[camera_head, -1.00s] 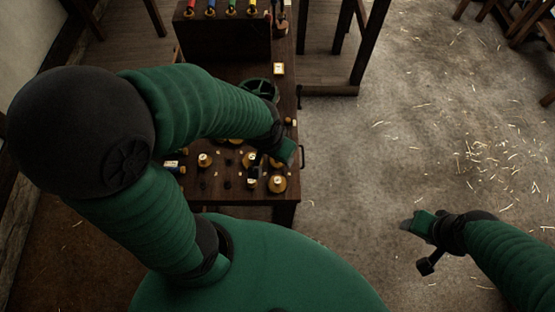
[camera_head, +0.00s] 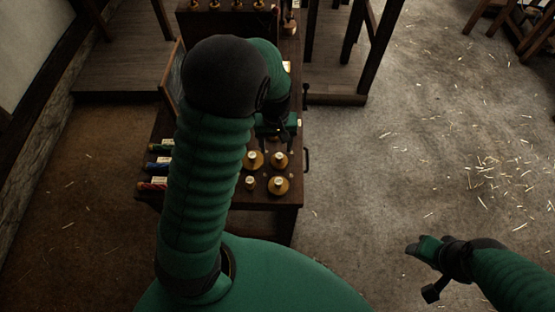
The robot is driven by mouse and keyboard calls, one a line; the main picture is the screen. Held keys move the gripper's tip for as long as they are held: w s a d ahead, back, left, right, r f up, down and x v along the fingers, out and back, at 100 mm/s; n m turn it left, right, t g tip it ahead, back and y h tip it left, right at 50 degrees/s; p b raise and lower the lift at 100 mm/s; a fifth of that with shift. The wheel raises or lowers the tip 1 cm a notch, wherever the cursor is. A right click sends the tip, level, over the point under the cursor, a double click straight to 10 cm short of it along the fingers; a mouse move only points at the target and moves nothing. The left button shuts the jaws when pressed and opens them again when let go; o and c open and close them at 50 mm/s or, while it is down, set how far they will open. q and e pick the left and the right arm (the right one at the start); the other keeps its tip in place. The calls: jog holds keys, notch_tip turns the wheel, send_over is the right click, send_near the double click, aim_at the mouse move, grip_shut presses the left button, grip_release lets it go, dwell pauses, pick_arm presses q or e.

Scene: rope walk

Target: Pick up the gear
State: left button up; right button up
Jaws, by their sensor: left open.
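My left arm reaches over the dark wooden workbench (camera_head: 228,225). Its gripper (camera_head: 277,132) is open, points down above the bench top and is partly hidden by its own wrist. Several round brass-coloured pieces with pale labels, such as the front right one (camera_head: 278,186), stand on the bench just in front of that gripper. I cannot tell whether any of them is the gear. The green spoked wheel at the bench's middle is hidden behind my left arm. My right gripper (camera_head: 414,249) is over the floor at the right, away from the bench; its fingers are too small to read.
Small coloured spools (camera_head: 156,165) line the bench's left edge. A raised back shelf (camera_head: 225,22) carries more pieces. A dark wooden frame (camera_head: 335,98) stands behind right. The straw-strewn floor (camera_head: 400,150) right of the bench is clear.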

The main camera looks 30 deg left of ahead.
aim_at(281, 156)
pick_arm(q)
jog(key=shift+f, duration=0.75)
jog(key=f, duration=0.1)
jog(key=d+f, duration=0.1)
jog(key=f, duration=0.2)
jog(key=shift+w+d+f, duration=0.15)
jog(key=shift+d+f, duration=0.05)
jog(key=shift+d, duration=0.15)
jog(key=shift+f, duration=0.35)
jog(key=shift+w+a+f, duration=0.1)
jog(key=shift+w+a, duration=0.05)
jog(key=shift+a, duration=0.45)
jog(key=c, duration=0.4)
jog(key=shift+d, duration=0.2)
jog(key=c, duration=0.5)
jog(key=shift+d, duration=0.15)
jog(key=shift+c, duration=0.3)
notch_tip(281, 156, up, 11)
jog(key=shift+f+p, duration=0.1)
jog(key=shift+p, duration=0.45)
notch_tip(281, 156, up, 3)
jog(key=p, duration=0.3)
jog(key=shift+p, duration=0.3)
pick_arm(e)
jog(key=r, duration=0.2)
jog(key=d+r, duration=0.1)
jog(key=r, duration=0.1)
jog(key=shift+r, duration=0.25)
